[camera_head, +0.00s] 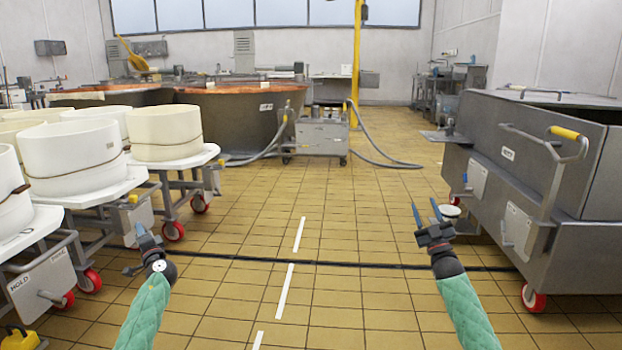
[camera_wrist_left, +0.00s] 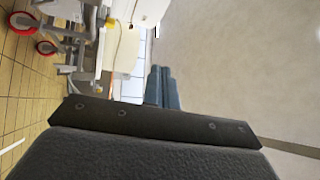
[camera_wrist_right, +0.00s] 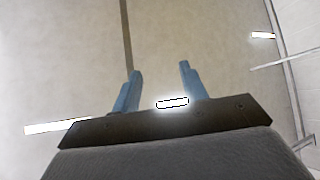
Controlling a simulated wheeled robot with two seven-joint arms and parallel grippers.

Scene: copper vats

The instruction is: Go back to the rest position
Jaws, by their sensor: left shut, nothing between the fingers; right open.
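My left gripper (camera_head: 137,229) is on the left in the head view, in front of the carts with white moulds. Its blue fingers are together with nothing between them, as the left wrist view (camera_wrist_left: 163,85) also shows. My right gripper (camera_head: 425,212) is right of centre, over open floor and left of the grey metal vat. Its blue fingers stand apart and empty; the right wrist view (camera_wrist_right: 157,88) shows the gap with only wall or ceiling and lights beyond. Both arms in green sleeves reach forward from the bottom edge and point upward.
Wheeled carts with white round moulds (camera_head: 166,133) line the left side. A large grey wheeled vat (camera_head: 503,158) with a handle stands at right. Copper vats (camera_head: 240,120), a small machine (camera_head: 321,138) with hoses and a yellow post (camera_head: 356,60) are farther back. The tiled middle aisle (camera_head: 330,215) is clear.

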